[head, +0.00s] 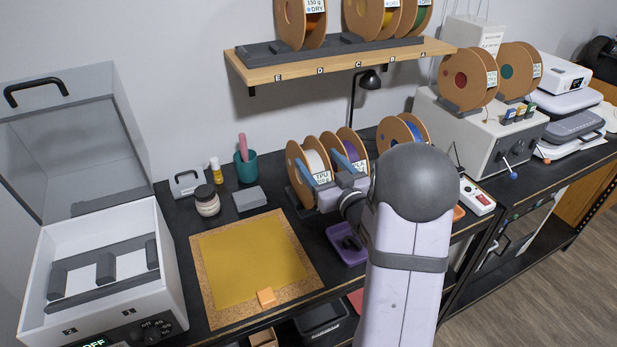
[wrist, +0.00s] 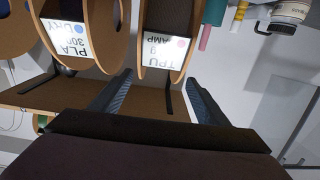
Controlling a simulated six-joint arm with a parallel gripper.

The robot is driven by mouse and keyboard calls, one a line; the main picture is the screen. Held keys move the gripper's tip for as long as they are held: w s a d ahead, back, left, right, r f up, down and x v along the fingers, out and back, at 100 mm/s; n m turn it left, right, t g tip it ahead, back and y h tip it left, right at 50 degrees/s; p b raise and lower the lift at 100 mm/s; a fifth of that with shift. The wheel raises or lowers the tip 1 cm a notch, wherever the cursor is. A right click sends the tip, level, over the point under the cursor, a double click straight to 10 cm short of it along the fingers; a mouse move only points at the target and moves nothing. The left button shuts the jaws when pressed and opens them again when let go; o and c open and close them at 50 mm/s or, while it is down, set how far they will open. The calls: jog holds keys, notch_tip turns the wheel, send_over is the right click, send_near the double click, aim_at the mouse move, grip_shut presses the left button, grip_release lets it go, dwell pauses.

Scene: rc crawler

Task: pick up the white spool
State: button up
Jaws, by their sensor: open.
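The white spool (head: 313,158) has brown cardboard side discs, white filament and a TPU label. It stands upright, leftmost of the spools on the bench. It also shows in the wrist view (wrist: 165,50), its label facing my gripper. My gripper (head: 319,149) is open, one finger to each side of this spool, the right one in the gap before the purple spool. In the wrist view the fingers of my gripper (wrist: 160,78) flank the spool's lower part; I cannot tell whether they touch it.
The purple spool (head: 352,143) with a PLA label stands close on the right, then a blue spool (head: 405,128). A wooden shelf (head: 340,61) with more spools hangs above. A purple tray (head: 342,248) lies in front. A yellow mat (head: 245,262) and an open white box (head: 105,240) are left.

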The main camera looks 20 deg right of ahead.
aim_at(309, 157)
jog(key=shift+w+p, duration=0.55)
jog(key=shift+w, duration=0.55)
jog(key=shift+w+r+p, duration=0.15)
jog(key=shift+w+p, duration=0.1)
jog(key=shift+p, duration=0.1)
jog(key=w+p, duration=0.2)
jog(key=w, duration=0.1)
jog(key=shift+w+d+r, duration=0.1)
jog(key=shift+w+d, duration=0.05)
jog(key=shift+w, duration=0.25)
jog(key=shift+w+p, duration=0.3)
jog(key=shift+w, duration=0.15)
jog(key=shift+c, duration=0.4)
jog(key=c, duration=1.5)
grip_shut()
